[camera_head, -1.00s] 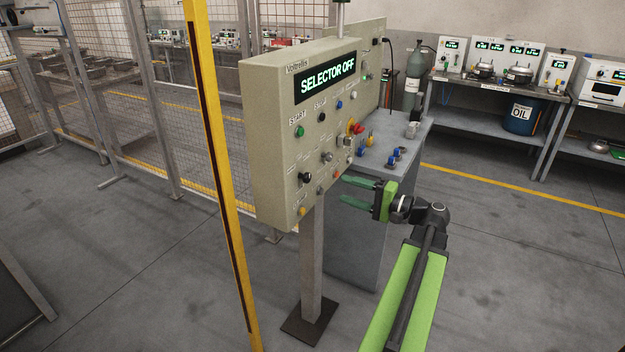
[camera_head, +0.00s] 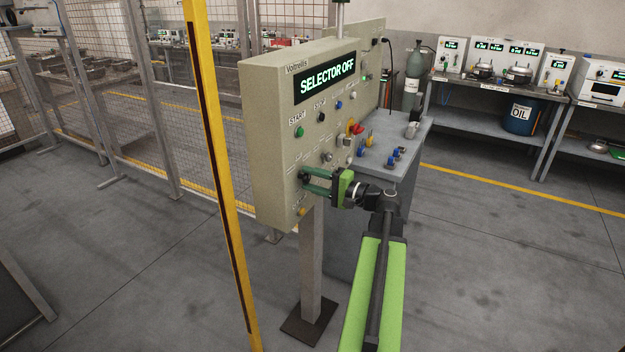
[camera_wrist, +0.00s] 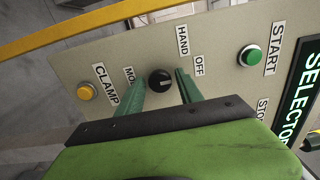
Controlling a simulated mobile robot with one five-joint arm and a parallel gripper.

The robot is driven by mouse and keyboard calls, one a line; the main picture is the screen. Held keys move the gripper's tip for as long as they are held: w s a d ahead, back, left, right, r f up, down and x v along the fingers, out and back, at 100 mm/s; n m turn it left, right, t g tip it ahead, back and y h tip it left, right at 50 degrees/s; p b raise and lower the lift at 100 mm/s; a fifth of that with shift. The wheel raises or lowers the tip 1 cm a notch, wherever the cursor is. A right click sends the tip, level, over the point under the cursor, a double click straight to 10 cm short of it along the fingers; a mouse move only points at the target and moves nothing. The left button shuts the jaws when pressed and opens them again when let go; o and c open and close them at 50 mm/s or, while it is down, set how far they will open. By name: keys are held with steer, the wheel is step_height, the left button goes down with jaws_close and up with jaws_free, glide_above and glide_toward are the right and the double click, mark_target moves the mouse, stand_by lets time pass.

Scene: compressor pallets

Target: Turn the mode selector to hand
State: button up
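The mode selector is a black round knob (camera_wrist: 160,81) on the beige control panel (camera_head: 268,150). In the wrist view it shows between my gripper's two green fingers, with labels HAND (camera_wrist: 183,40) and OFF (camera_wrist: 199,65) near it. My gripper (camera_head: 304,182) is open, its fingertips at the lower part of the panel, one on each side of the knob. I cannot tell whether the fingers touch it. The panel's display (camera_head: 325,78) reads SELECTOR OFF.
A green START button (camera_wrist: 250,56) and a yellow CLAMP button (camera_wrist: 87,92) flank the knob on the panel. A yellow post (camera_head: 218,150) stands left of the panel. A blue-grey bench (camera_head: 395,175) with valves stands behind it.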

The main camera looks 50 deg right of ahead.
jaws_close()
steer(key=shift+d, duration=0.3)
steer(key=shift+a, duration=0.25)
steer(key=shift+n, duration=2.3)
steer(key=n, duration=0.4)
steer(key=shift+a+f, duration=0.1)
steer(key=shift+o, duration=1.4)
jaws_free()
